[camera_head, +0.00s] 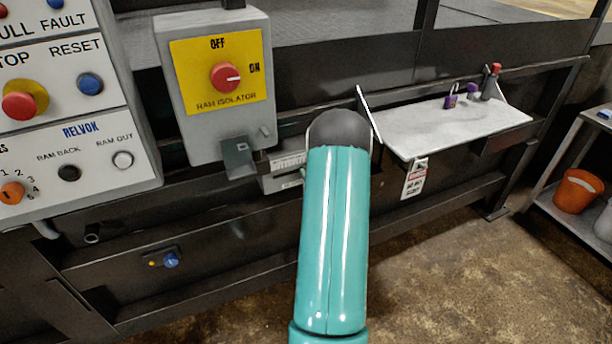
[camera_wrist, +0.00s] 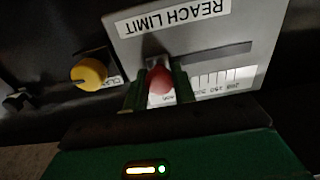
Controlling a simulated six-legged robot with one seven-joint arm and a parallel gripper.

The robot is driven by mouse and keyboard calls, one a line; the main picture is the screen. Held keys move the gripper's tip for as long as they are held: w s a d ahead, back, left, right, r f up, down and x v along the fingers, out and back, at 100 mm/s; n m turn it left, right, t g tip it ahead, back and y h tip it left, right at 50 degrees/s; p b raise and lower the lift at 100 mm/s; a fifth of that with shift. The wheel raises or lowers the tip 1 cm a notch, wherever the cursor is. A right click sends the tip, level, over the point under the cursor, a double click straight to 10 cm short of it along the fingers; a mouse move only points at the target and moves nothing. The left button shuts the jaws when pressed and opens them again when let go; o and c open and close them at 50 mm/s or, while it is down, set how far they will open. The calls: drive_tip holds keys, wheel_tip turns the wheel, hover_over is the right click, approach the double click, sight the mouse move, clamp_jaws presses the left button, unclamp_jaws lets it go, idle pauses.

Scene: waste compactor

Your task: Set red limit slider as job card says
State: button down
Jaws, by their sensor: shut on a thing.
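The red limit slider knob (camera_wrist: 160,80) shows in the wrist view on a light grey panel labelled REACH LIMIT (camera_wrist: 190,20), which appears upside down. My gripper (camera_wrist: 158,90) is shut on the red knob, with a dark green finger on each side of it. The knob sits near the left end of a dark slot, beside a printed scale (camera_wrist: 225,80). The number nearest the knob is partly covered by a finger and hard to read. In the head view my teal arm hides the knob and gripper; only part of the scale panel (camera_head: 287,163) shows. No job card is legible.
A yellow knob (camera_wrist: 89,73) sits left of the panel in the wrist view. In the head view, the grey RAM ISOLATOR box (camera_head: 222,85) stands just above the scale panel. A pale shelf (camera_head: 450,122) with padlocks (camera_head: 451,98) is to the right. The floor in front is clear.

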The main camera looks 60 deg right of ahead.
drive_tip(key=c, duration=1.2)
unclamp_jaws()
drive_tip(key=shift+s+d, duration=0.15)
drive_tip(key=shift+d, duration=0.15)
drive_tip(key=shift+o, duration=0.2)
drive_tip(key=shift+a, duration=0.1)
drive_tip(key=v, duration=1.3)
drive_tip(key=shift+s+a, duration=0.25)
drive_tip(key=shift+a, duration=0.05)
